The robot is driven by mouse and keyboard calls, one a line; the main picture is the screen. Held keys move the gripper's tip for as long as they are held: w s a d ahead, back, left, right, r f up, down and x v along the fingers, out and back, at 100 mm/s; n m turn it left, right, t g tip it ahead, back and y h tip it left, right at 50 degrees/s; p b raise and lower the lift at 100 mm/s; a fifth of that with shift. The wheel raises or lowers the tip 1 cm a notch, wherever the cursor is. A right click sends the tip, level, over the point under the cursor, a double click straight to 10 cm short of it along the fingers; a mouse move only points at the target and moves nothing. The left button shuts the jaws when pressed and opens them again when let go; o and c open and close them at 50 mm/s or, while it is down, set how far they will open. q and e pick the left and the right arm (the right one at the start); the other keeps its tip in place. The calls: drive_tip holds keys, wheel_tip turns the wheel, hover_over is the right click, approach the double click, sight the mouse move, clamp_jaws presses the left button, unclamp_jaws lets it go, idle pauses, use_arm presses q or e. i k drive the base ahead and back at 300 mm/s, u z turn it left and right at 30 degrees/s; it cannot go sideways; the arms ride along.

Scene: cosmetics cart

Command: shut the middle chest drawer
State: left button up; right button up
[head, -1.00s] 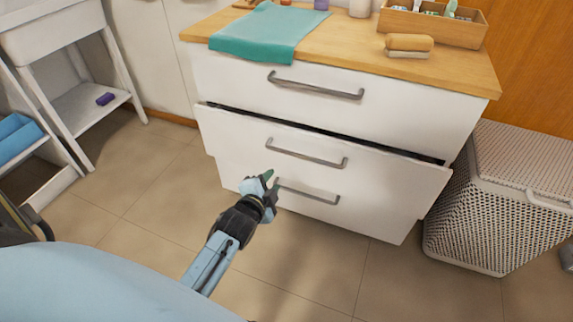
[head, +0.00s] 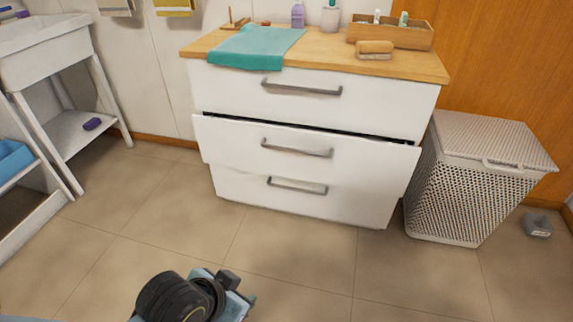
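The white chest has three drawers with grey bar handles. The middle drawer (head: 240,140) stands slightly out from the top drawer (head: 230,88) and the bottom drawer (head: 235,187), with a dark gap along its upper edge. Its handle (head: 297,149) is free, with nothing touching it. My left gripper (head: 240,288) is low at the bottom edge of the view, in front of the chest and well apart from it. Its fingers are mostly hidden behind the wrist, so its opening does not show. My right gripper is out of view.
A teal cloth (head: 255,47), a brush (head: 375,49) and a wooden box (head: 390,37) are on the chest top. A wicker hamper (head: 460,190) stands close on the right. A white shelf unit (head: 40,50) is at left. The tiled floor (head: 290,245) before the chest is clear.

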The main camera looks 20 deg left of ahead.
sight(369, 163)
drive_tip(key=z, duration=0.35)
drive_tip(key=i, duration=1.45)
drive_tip(key=u, duration=0.8)
